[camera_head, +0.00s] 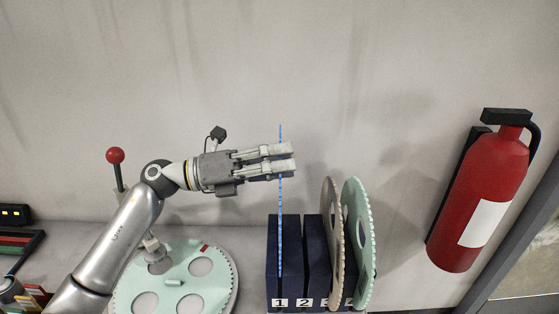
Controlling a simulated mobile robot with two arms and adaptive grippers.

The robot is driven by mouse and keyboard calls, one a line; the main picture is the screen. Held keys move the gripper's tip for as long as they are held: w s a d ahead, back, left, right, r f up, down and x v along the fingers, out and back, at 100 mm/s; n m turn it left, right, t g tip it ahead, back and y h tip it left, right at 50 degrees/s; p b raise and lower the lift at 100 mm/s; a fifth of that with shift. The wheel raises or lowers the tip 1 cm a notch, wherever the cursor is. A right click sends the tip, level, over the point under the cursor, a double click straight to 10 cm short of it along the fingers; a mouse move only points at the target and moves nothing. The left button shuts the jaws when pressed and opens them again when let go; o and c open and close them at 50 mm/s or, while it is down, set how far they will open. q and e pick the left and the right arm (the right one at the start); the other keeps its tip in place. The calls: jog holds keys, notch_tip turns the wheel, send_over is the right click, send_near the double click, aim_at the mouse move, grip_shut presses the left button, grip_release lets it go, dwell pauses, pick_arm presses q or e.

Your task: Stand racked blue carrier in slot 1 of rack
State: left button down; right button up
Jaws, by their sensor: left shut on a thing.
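The blue carrier (280,215) is seen edge-on as a thin upright line. My left gripper (280,161) is shut on its upper part, with the arm coming in from the left. The dark blue rack (314,255) stands below, with number labels along its front. The carrier's lower part lines up with slot 1, above the label 1 (280,302), and overlaps the rack in the picture. I cannot tell how deep it sits or whether it touches the slot bottom. My right gripper is not in view.
A beige toothed carrier (331,200) and a mint green one (357,215) stand in the rack's right part. Slot 2 looks empty. A mint green toothed disc (187,298) with round holes lies at lower left, near a red-knobbed lever (115,156). A fire extinguisher (489,185) hangs right.

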pick_arm(q)
jog(key=shift+f+b, duration=5.75)
jog(key=shift+f, duration=1.1)
jog(key=c, duration=0.5)
grip_release()
jog(key=shift+c, duration=0.2)
jog(key=shift+f, duration=0.1)
jog(key=s+a+f, duration=0.1)
jog(key=a, duration=1.1)
jog(key=shift+s, duration=0.2)
